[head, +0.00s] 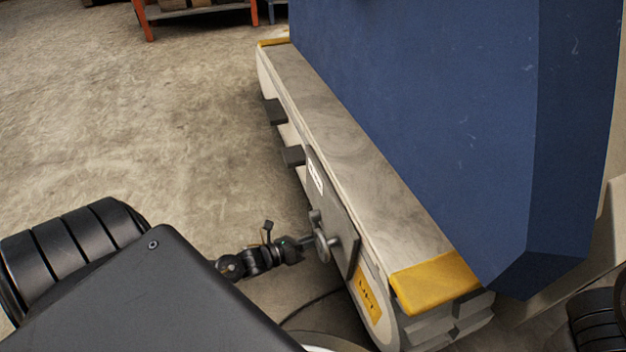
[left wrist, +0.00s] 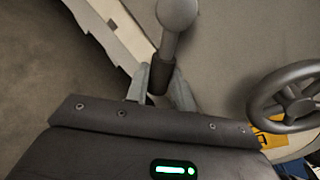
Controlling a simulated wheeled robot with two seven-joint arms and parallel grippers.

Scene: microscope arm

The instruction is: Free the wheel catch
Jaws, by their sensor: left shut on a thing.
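The wheel catch looks like a short lever with a round grey end (left wrist: 178,14) and a dark grip (left wrist: 160,76), in the left wrist view. My left gripper (left wrist: 160,92) is shut on the dark grip, one finger on each side of it. In the head view my left gripper (head: 303,241) reaches the side panel of the blue machine, beside a grey handwheel (head: 322,244). The handwheel also shows at the right of the left wrist view (left wrist: 290,97), apart from my fingers. The catch is too small to make out clearly in the head view. My right gripper is not in view.
The blue machine body (head: 430,110) stands on a long pale base (head: 345,140) with yellow corners (head: 436,283). Dark blocks (head: 274,112) stick out from the base's side. The concrete floor (head: 150,110) to the left is clear. An orange rack (head: 146,22) stands far back.

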